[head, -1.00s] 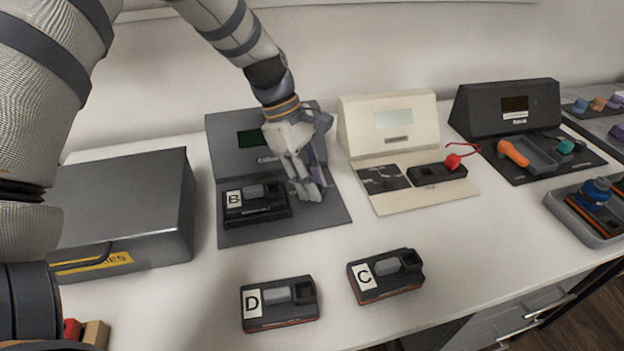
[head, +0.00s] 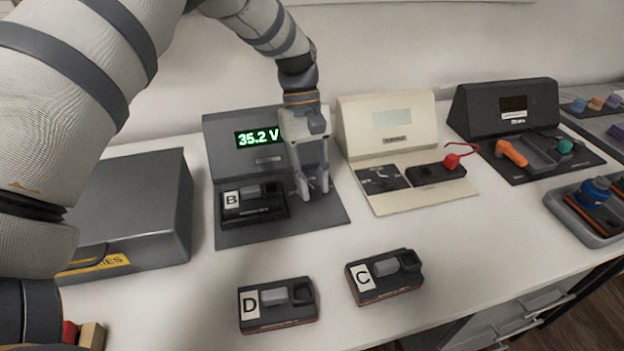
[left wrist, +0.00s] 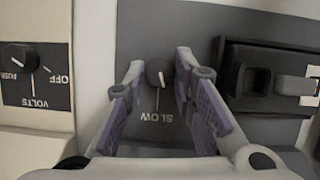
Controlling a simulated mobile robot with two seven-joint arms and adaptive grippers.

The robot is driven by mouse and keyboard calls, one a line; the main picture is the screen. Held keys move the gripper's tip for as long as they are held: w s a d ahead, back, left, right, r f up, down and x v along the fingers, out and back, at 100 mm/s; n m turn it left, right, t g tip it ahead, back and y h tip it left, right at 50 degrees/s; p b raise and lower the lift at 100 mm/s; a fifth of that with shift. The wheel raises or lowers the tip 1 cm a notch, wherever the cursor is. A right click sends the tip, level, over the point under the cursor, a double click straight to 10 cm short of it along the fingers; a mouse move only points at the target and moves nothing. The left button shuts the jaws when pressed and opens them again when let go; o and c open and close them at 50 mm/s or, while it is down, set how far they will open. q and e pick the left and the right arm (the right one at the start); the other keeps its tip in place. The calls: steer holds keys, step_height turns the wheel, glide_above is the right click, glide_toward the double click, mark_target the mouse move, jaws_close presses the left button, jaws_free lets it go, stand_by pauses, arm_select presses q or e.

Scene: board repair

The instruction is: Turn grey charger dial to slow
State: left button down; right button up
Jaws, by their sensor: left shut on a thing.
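The grey charger (head: 232,127) stands at the back left of the bench, and its screen reads 35.2 V. Battery B (head: 255,204) sits on the left part of its base. My left gripper (head: 313,192) points down over the right part of that base. A white tick and the word SLOW (left wrist: 157,117) show by the dial. The dial's pale pointer line is small, so its exact setting is hard to tell. The dial is hidden in the head view.
A cream charger (head: 400,187) with a red-plugged pack stands to the right, and a black station (head: 505,100) beyond it. A grey metal box (head: 135,200) is on the left. Batteries D (head: 278,306) and C (head: 384,277) lie in front, with clear bench around them.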

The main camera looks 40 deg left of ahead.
arm_select(q)
steer(key=shift+d+m+g+y, duration=0.1)
steer(key=shift+m+g+y, duration=0.4)
steer(key=shift+m, duration=1.2)
steer(key=shift+w+m, duration=0.1)
steer(key=shift+m, duration=0.2)
steer(key=c, duration=1.3)
jaws_free()
steer(key=shift+c, duration=0.2)
steer(key=v, duration=1.2)
steer(key=shift+d, duration=0.1)
